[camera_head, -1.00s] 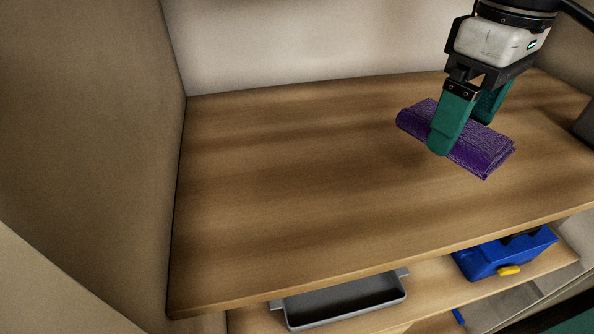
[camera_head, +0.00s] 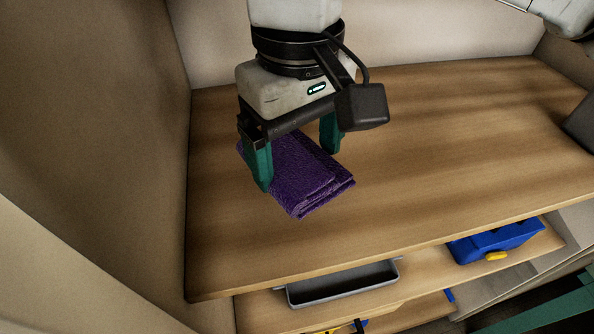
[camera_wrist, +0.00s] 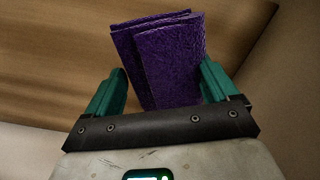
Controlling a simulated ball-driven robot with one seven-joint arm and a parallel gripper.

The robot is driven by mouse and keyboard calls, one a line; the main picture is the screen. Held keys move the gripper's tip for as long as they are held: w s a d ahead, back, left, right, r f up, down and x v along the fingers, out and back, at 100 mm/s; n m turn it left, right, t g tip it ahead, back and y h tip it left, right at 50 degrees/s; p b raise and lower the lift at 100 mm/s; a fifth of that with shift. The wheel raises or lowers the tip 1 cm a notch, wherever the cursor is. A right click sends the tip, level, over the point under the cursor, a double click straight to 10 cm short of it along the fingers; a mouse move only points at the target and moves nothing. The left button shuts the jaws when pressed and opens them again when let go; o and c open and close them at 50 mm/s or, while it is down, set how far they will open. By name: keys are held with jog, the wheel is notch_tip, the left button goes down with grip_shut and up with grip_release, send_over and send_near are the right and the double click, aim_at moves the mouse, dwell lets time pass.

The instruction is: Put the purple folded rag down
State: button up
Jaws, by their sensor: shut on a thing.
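The purple folded rag (camera_head: 308,182) is between the green fingers of my gripper (camera_head: 297,160), over the left part of the wooden shelf top (camera_head: 430,150). My gripper points down and is shut on the rag. In the wrist view, the folded layers of the rag (camera_wrist: 168,55) show between both fingers of my gripper (camera_wrist: 160,88). I cannot tell whether the rag touches the shelf top or hangs just above it.
A beige side wall (camera_head: 90,130) stands close on the left. The shelf top is clear to the right, up to a dark object (camera_head: 581,122) at the right edge. A grey tray (camera_head: 342,285) and a blue box (camera_head: 497,240) with a yellow latch sit on the lower shelf.

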notch_tip(320, 180, down, 5)
jog(key=shift+d+r+p, duration=0.1)
jog(key=shift+d+p, duration=0.05)
jog(key=shift+p, duration=0.5)
jog(key=shift+a+f+p, duration=0.2)
jog(key=shift+f+p, duration=0.2)
jog(key=shift+f, duration=0.3)
jog(key=shift+f, duration=0.1)
jog(key=o, duration=0.8)
jog(key=shift+r+b, duration=0.9)
jog(key=shift+r, duration=3)
